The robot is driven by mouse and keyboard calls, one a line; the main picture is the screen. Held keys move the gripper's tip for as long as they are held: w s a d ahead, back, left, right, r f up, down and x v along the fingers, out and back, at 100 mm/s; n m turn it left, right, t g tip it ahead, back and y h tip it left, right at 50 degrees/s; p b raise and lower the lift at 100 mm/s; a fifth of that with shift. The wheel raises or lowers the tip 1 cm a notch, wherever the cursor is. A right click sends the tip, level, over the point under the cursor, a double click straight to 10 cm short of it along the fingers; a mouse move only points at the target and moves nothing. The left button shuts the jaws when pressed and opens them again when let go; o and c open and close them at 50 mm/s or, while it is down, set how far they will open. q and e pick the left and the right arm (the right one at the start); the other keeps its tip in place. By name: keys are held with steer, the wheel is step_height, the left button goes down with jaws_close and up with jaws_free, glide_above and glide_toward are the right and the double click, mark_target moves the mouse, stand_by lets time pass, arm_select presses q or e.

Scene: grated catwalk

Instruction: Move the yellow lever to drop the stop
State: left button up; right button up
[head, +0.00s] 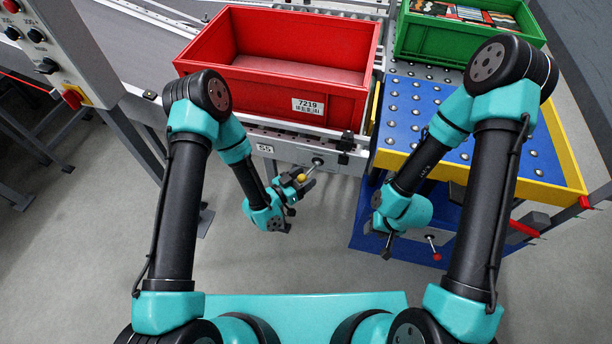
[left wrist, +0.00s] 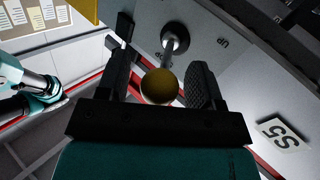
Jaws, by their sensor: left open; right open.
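The yellow lever knob (head: 302,177) sits on a short metal rod that comes out of a grey plate on the conveyor's front side. In the left wrist view the yellow ball (left wrist: 159,87) lies between the two black fingers of my left gripper (left wrist: 163,82). The fingers are open, with a gap visible on the right side. In the head view my left gripper (head: 298,186) is at the knob. A black block (head: 346,142) stands on the rail by the red crate; I cannot tell if it is the stop. My right gripper (head: 388,240) is open, away from the lever.
A red crate (head: 225,49) labelled 7219 rests on the conveyor. Right of it is a blue ball-transfer table (head: 413,112) with yellow edges and a filled green crate (head: 443,35). A red-knobbed lever (head: 436,256) is near my right gripper. A control panel stands at left.

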arm_select(q)
steer(key=shift+w+d, duration=0.35)
steer(key=shift+d, duration=0.1)
steer(key=c, duration=0.9)
